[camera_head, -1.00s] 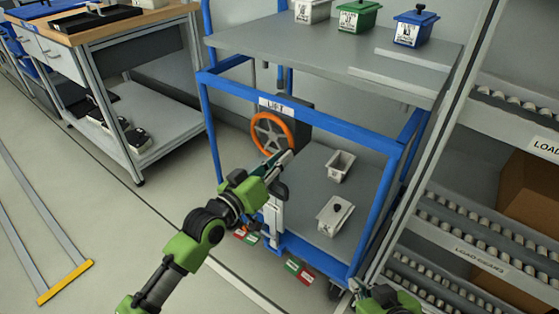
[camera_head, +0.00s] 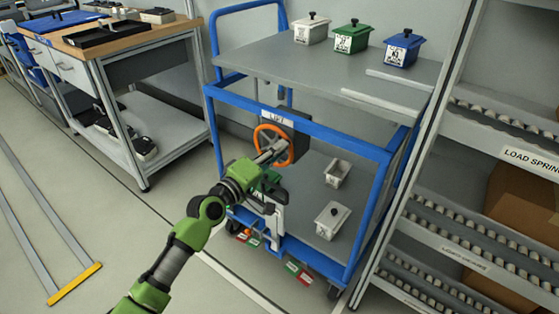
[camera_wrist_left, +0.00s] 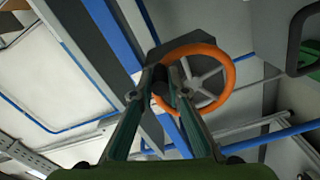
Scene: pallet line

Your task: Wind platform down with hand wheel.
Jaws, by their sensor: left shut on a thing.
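The orange hand wheel (camera_head: 291,148) is on a dark housing under the LIFT label on the blue cart. It also shows in the wrist view (camera_wrist_left: 231,75), with grey spokes. My left gripper (camera_head: 273,152) is in front of the wheel. In the wrist view its two fingers (camera_wrist_left: 165,88) are shut on the wheel's dark handle knob (camera_wrist_left: 160,90), beside the rim at the left. The grey upper platform (camera_head: 300,74) of the cart is level and well above the wheel. My right gripper is not in view.
White, green (camera_head: 352,38) and blue (camera_head: 403,48) lidded boxes stand on the platform. Two light boxes (camera_head: 332,220) sit on the cart's lower deck. A roller rack (camera_head: 470,215) stands close at the right, a workbench (camera_head: 110,50) at the left.

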